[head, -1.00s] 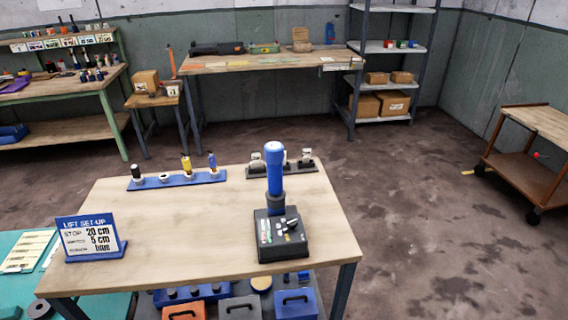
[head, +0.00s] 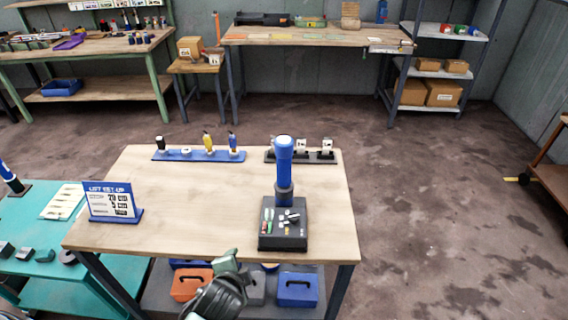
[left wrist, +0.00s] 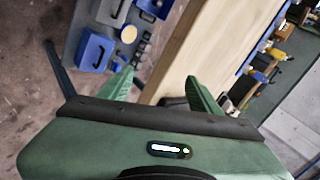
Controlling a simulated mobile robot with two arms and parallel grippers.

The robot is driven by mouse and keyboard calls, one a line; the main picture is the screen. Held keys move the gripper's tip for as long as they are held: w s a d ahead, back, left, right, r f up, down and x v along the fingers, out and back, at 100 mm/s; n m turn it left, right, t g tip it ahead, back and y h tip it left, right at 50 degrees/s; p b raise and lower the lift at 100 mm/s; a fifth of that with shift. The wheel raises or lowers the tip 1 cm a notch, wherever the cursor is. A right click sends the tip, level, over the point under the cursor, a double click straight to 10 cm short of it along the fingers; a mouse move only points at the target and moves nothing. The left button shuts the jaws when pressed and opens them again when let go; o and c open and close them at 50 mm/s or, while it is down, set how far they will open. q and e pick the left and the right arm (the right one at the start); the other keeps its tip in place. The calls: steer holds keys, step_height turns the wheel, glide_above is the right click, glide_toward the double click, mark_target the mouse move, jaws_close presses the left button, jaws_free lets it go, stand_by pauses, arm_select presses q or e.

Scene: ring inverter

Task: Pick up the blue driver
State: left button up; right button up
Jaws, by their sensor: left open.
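A small blue driver (head: 232,141) stands upright at the right end of a blue rack (head: 173,155) at the back left of the wooden table. A yellow driver (head: 208,142) stands beside it. A larger blue-handled device (head: 284,160) rises from a black box (head: 285,238) at the table's right. My left gripper (head: 226,266) is low at the table's front edge, far from the blue driver. In the left wrist view its green fingers (left wrist: 158,82) are apart and empty, near the table's edge. My right gripper is out of view.
A sign with a blue base (head: 112,202) stands at the table's left. A dark rack with white items (head: 301,156) is at the back right. Orange (head: 191,284) and blue (head: 297,287) cases lie below the table. The middle of the tabletop is clear.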

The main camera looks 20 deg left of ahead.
mark_target(284, 171)
arm_select(q)
steer(key=w+r+m+t, duration=0.2)
steer(key=w+r+m, duration=0.1)
steer(key=w+m, duration=0.2)
steer(key=w+d+r+m+t, duration=0.1)
steer(key=w+r+m+t, duration=0.1)
steer(key=w+r+m, duration=0.2)
steer(key=w+d+r+m+t+y, duration=0.1)
steer(key=w+r+m+t, duration=0.2)
steer(key=w+m, duration=0.4)
steer(key=shift+r, duration=0.7)
steer(key=w+d+r+m, duration=0.1)
steer(key=m, duration=0.1)
steer(key=w+d+r+m+t+h, duration=0.1)
steer(key=m, duration=0.1)
steer(key=w+d+r+m+t, duration=0.1)
steer(key=w+m, duration=0.1)
steer(key=m, duration=0.1)
steer(key=shift+d+r+h, duration=0.15)
steer(key=shift+d+h, duration=0.05)
steer(key=shift+h, duration=0.1)
steer(key=shift+w+d+r+m+t, duration=0.1)
steer(key=shift+w+r+m+t, duration=0.1)
steer(key=shift+w+m+t, duration=0.15)
steer(key=w, duration=0.5)
steer(key=w+a, duration=0.1)
steer(key=w, duration=0.1)
steer(key=shift+w+a+f+p, duration=0.1)
steer(key=shift+w+p, duration=0.05)
steer(key=shift+p, duration=0.15)
